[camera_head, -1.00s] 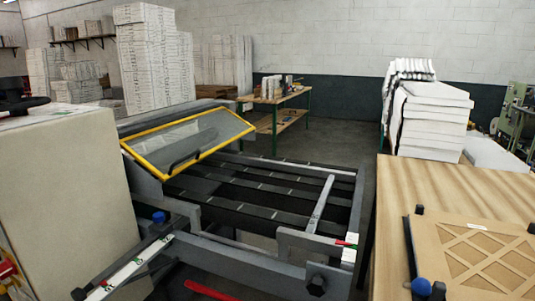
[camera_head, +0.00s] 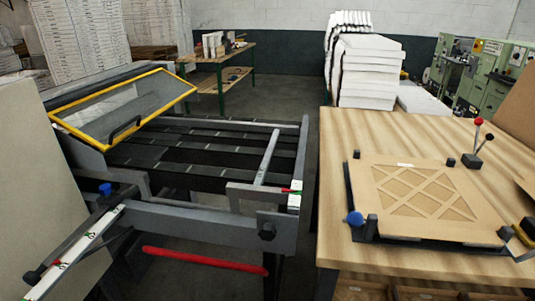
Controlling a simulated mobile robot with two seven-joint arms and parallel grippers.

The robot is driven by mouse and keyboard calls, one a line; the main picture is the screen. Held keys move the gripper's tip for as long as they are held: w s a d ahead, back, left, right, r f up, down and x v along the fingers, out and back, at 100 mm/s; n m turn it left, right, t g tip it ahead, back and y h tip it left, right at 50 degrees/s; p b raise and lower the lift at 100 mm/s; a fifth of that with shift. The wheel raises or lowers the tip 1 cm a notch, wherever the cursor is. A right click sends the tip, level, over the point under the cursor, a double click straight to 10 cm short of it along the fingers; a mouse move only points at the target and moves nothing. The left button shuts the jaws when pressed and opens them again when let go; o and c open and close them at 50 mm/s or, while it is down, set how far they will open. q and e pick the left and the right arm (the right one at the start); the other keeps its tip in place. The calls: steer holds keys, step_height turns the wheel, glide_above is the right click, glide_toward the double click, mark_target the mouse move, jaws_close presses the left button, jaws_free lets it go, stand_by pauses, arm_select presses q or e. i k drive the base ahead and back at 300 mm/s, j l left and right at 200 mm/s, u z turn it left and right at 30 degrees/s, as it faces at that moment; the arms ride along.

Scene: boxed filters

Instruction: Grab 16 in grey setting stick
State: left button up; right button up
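No object is clearly marked as the 16 in grey setting stick. A slim grey bar (camera_head: 266,158) lies across the dark belts of the conveyor machine, at its right side. A long pale strip with green marks (camera_head: 88,236) lies along the machine's front left rail. A small grey piece (camera_head: 522,254) shows at the right edge of the wooden table, partly cut off by the picture edge. I cannot tell which of these is the stick. Neither of my grippers is in view.
The wooden table (camera_head: 334,205) holds a lattice-cut board (camera_head: 415,195) in a dark frame with a blue knob. A yellow-framed guard (camera_head: 125,104) tops the conveyor machine. White stacks (camera_head: 368,72) stand behind the table. Open floor (camera_head: 285,87) lies behind the machine. A red bar (camera_head: 205,259) sits low in front.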

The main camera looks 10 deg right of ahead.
mark_target(262, 173)
steer(key=j+z, duration=0.25)
steer(key=z, duration=0.2)
steer(key=i+j+z, duration=0.1)
steer(key=j+z, duration=0.5)
steer(key=z, duration=0.25)
